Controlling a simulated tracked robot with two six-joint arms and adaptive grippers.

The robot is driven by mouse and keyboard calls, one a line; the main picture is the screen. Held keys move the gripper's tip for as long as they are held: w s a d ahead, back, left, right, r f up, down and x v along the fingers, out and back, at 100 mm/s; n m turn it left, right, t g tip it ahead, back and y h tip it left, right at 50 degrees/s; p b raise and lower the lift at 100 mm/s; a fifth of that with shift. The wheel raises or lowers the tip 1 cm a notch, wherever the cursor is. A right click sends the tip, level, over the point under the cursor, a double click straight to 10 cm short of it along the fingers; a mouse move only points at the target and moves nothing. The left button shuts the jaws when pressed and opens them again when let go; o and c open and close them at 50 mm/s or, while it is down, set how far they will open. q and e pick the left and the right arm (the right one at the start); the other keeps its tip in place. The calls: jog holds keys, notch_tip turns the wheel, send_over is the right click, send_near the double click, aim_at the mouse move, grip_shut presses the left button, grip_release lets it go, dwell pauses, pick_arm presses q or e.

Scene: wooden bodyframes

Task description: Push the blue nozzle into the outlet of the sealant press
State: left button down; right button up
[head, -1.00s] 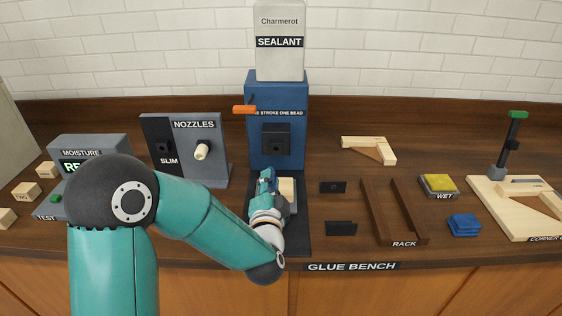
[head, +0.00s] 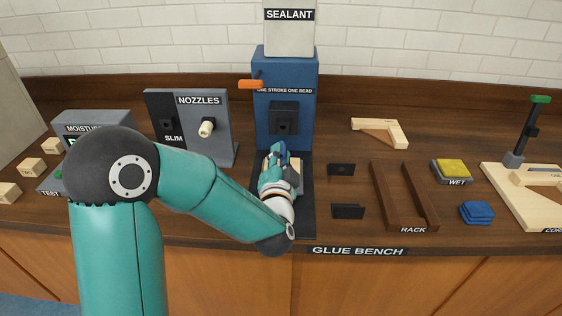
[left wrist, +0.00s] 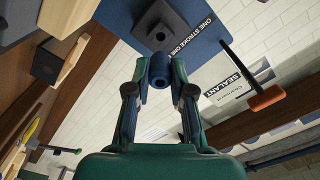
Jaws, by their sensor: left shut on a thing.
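The blue sealant press (head: 284,65) stands at the back of the bench. Its outlet block (head: 285,118) is dark and square, with a dark round opening. It also shows at the top of the left wrist view (left wrist: 170,18). My left gripper (head: 279,157) is in front of and below the outlet in the head view. In the left wrist view its fingers (left wrist: 160,75) are shut on the blue nozzle (left wrist: 158,68). The nozzle appears close to the outlet block, but whether they touch is unclear. My right gripper is out of view.
An orange-handled lever (head: 251,84) sticks out left of the press. The nozzle stand (head: 221,138) at left holds a white nozzle (head: 206,128). A light wooden block lies on the press base, partly behind my gripper. A brown rack (head: 431,205) stands right.

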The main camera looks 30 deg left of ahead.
aim_at(282, 142)
pick_arm(q)
jog(key=shift+x, duration=2.6)
jog(key=shift+r+b, duration=0.15)
jog(key=shift+b, duration=0.35)
jog(key=shift+x, duration=1.3)
jog(key=c, duration=0.9)
grip_release()
jog(key=shift+c, duration=0.2)
jog(key=v, duration=1.1)
jog(key=shift+s+d, duration=0.25)
jog(key=shift+s, duration=0.15)
